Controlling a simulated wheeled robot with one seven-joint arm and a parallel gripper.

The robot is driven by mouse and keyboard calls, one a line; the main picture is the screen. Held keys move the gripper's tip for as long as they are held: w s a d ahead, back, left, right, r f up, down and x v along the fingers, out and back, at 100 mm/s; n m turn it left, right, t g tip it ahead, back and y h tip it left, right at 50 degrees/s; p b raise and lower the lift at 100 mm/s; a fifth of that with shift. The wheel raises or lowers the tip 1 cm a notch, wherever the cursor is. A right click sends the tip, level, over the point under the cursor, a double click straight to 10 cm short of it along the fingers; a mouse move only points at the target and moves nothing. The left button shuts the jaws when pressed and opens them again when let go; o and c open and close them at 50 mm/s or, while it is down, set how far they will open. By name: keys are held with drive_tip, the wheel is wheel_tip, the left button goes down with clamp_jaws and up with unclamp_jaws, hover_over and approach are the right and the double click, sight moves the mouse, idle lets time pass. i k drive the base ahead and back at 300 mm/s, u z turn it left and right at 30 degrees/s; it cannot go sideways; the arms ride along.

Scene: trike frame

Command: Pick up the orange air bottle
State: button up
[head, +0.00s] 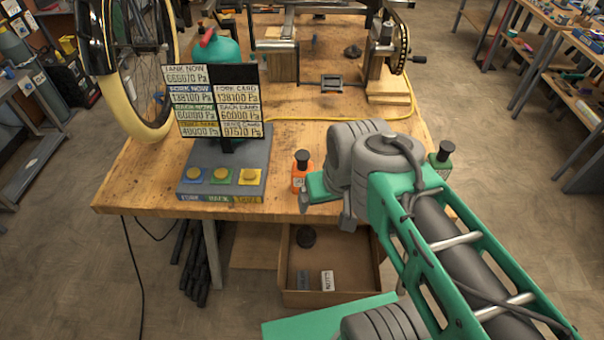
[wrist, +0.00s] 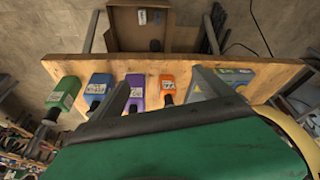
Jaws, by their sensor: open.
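The orange air bottle (head: 301,179) with a black cap stands upright near the front edge of the wooden workbench (head: 140,185), just right of the button box. In the wrist view the orange bottle (wrist: 168,90) shows between my two spread fingers, with a purple bottle (wrist: 136,86) beside it. My gripper (head: 327,211) is open and empty at the bench's front edge, close to the orange bottle. In the head view its hand partly hides the bottle's lower right side. I cannot tell the exact gap between finger and bottle.
Blue (wrist: 97,90) and green (wrist: 65,93) bottles continue the row; the green bottle (head: 440,163) also shows right of my arm. The button box (head: 222,172) with the pressure display (head: 217,105) stands left. An open drawer (head: 343,297) lies below the bench edge.

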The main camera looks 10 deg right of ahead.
sight(301, 166)
drive_tip(key=u, duration=3.2)
drive_tip(key=k, duration=0.5)
drive_tip(key=z, duration=1.1)
drive_tip(key=i, duration=1)
